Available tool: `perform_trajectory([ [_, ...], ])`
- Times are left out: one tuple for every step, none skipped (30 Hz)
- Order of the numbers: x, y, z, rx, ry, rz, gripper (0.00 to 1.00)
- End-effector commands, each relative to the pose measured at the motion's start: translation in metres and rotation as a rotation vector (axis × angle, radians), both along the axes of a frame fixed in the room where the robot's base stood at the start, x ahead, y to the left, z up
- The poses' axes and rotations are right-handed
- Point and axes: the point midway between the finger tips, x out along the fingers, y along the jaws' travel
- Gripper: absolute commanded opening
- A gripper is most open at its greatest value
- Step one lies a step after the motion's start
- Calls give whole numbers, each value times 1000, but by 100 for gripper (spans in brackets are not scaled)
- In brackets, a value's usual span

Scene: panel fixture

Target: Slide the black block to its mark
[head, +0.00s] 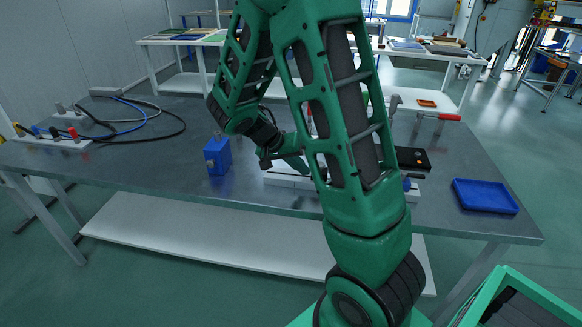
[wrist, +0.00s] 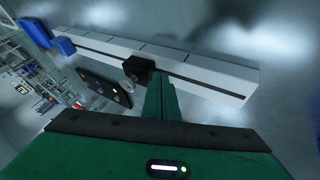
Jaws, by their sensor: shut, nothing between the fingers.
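The black block (wrist: 138,68) sits on a long white rail (wrist: 210,75) with a dark slot along it, in the wrist view. Thin cross lines mark the rail; I cannot tell which is the block's mark. My gripper (wrist: 158,80) is shut and empty, its green fingertips right beside the block, on the block's right. I cannot tell whether they touch it. In the head view my gripper (head: 302,168) is low over the rail (head: 283,180), whose middle is hidden behind my arm. The black block cannot be made out there.
A blue block (head: 217,157) stands left of the rail. A black plate (head: 412,158) and a blue tray (head: 484,195) lie to the right. Cables (head: 150,125) and a connector strip (head: 55,140) are at the table's left. A red-handled clamp (head: 448,117) is at the back.

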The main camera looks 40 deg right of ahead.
Motion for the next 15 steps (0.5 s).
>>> perform_trajectory([
  [-1,-1,0,0,0,0,0],
  [-1,-1,0,0,0,0,0],
  [-1,-1,0,0,0,0,0],
  [-1,-1,0,0,0,0,0],
  [-1,-1,0,0,0,0,0],
  [-1,-1,0,0,0,0,0],
  [-1,-1,0,0,0,0,0],
  [-1,-1,0,0,0,0,0],
  [-1,-1,0,0,0,0,0],
  [-1,-1,0,0,0,0,0],
  [-2,-2,0,0,0,0,0],
  [-4,-4,0,-1,0,-1,0],
  [-7,-6,0,-1,0,-1,0],
  [-9,-8,0,-1,-1,-2,0],
  [-12,-11,0,-1,1,-3,0],
])
